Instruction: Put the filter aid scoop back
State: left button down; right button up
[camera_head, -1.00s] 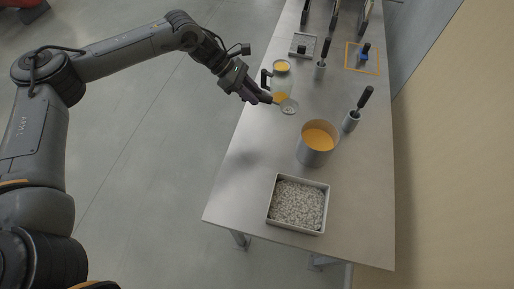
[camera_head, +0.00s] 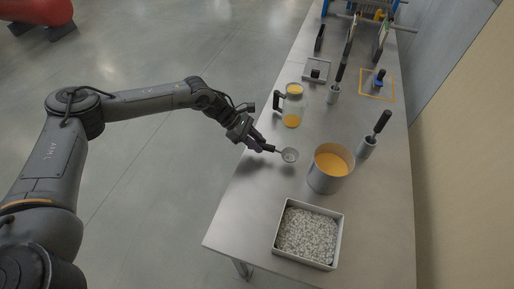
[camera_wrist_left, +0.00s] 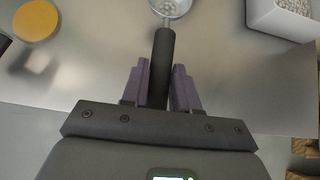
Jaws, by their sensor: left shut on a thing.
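The filter aid scoop (camera_head: 289,155) has a small round metal bowl and a black handle. My left gripper (camera_head: 260,144) is shut on the handle, with the bowl pointing right, over the left part of the table. In the left wrist view the handle (camera_wrist_left: 161,62) lies between the dark purple fingers, and pale granules show in the bowl (camera_wrist_left: 170,7), which is cut by the top edge. A white tray of grey-white granules (camera_head: 278,238) stands at the front of the table, apart from the scoop. My right gripper is not in view.
A metal pot of orange liquid (camera_head: 319,180) stands right of the scoop. A glass jug (camera_head: 292,105) with orange contents stands behind it. Black-handled tools in holders (camera_head: 367,148) stand farther right and back. Bare table lies between scoop and tray.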

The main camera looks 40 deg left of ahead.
pick_arm(q)
jog(key=shift+f, duration=1.55)
jog(key=c, duration=0.8)
grip_release()
jog(key=shift+c, duration=0.2)
jog(key=p+v, duration=0.1)
jog(key=v, duration=1.1)
jog(key=shift+p, duration=0.4)
